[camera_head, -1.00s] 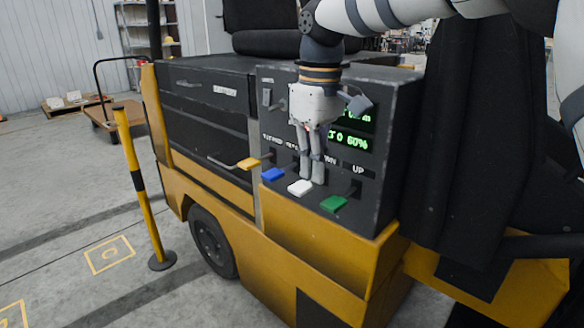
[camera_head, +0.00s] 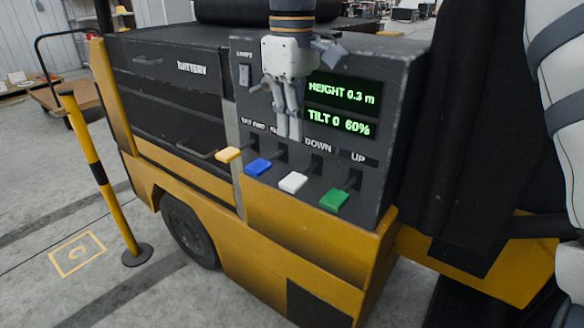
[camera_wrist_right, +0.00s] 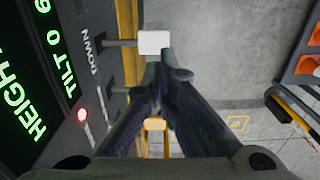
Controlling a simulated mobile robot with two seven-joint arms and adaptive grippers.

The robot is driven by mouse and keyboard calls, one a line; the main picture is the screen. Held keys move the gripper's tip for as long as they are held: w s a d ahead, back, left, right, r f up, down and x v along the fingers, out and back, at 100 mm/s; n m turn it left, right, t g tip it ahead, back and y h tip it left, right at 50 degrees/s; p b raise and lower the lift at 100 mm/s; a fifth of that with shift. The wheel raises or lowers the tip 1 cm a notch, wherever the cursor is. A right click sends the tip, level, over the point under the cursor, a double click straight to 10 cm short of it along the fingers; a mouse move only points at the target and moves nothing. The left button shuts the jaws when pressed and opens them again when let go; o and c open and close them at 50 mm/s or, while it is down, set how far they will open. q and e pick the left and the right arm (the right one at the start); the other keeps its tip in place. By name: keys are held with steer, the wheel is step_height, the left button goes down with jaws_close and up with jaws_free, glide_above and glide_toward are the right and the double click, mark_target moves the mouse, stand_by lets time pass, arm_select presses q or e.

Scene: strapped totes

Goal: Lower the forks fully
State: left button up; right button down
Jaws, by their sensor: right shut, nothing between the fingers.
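The control panel (camera_head: 232,110) on the truck has a row of levers. The white lever (camera_head: 293,182) sits under the DOWN label and also shows in the right wrist view (camera_wrist_right: 154,42). The green lever (camera_head: 334,200) is under UP, with the blue lever (camera_head: 258,167) and yellow lever (camera_head: 229,154) to the left. The display (camera_head: 343,107) reads HEIGHT 0.3 m and TILT 0 60%. My right gripper (camera_head: 289,138) is shut and empty, in front of the panel above the white and blue levers, seemingly apart from them. The forks and my left gripper are not in view.
A yellow post (camera_head: 103,180) stands left of the truck. A cart (camera_head: 62,95) is behind it. A red light (camera_wrist_right: 82,115) glows on the panel in the right wrist view. The floor left of the truck is mostly clear.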

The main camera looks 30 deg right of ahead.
mark_target(291, 182)
step_height(291, 182, down, 9)
steer(key=shift+f, duration=0.15)
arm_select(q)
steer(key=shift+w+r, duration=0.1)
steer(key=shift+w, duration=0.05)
